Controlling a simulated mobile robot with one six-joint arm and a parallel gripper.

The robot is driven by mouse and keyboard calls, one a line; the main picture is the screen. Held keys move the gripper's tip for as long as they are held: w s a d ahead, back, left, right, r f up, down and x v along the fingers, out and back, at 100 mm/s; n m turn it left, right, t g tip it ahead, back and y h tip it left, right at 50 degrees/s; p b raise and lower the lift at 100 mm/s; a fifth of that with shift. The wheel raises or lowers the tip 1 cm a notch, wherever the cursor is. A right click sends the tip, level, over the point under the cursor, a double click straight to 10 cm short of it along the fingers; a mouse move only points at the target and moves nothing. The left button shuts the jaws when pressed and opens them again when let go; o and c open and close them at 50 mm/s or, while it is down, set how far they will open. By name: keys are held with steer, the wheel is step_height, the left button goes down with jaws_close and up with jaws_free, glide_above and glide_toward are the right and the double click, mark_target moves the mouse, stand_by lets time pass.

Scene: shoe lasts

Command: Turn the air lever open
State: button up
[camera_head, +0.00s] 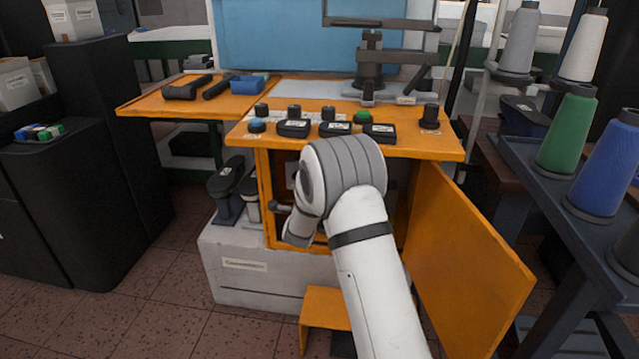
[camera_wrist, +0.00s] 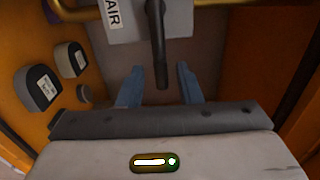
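The air lever (camera_wrist: 158,45) is a dark grey handle hanging down at the top middle of the wrist view. A white label reading "AIR" (camera_wrist: 112,15) is beside it on the left. My gripper (camera_wrist: 160,67) is open, with its two blue fingers apart. In the picture, the lever's lower end lies between the fingers, with a gap on each side; I cannot tell whether it is at their depth. In the head view my arm reaches into the open orange cabinet (camera_head: 264,200) and hides the lever and my fingers.
The cabinet's orange door (camera_head: 468,265) stands open on the right. Dark labelled knobs (camera_wrist: 38,88) stick out on the left in the wrist view. A brass pipe (camera_wrist: 85,12) runs along the top. Thread cones (camera_head: 567,135) stand on a rack at the right. Floor shows at the lower left.

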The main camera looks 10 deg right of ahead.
steer(key=shift+x, duration=1.45)
steer(key=shift+c, duration=0.4)
steer(key=shift+s, duration=0.1)
jaws_close()
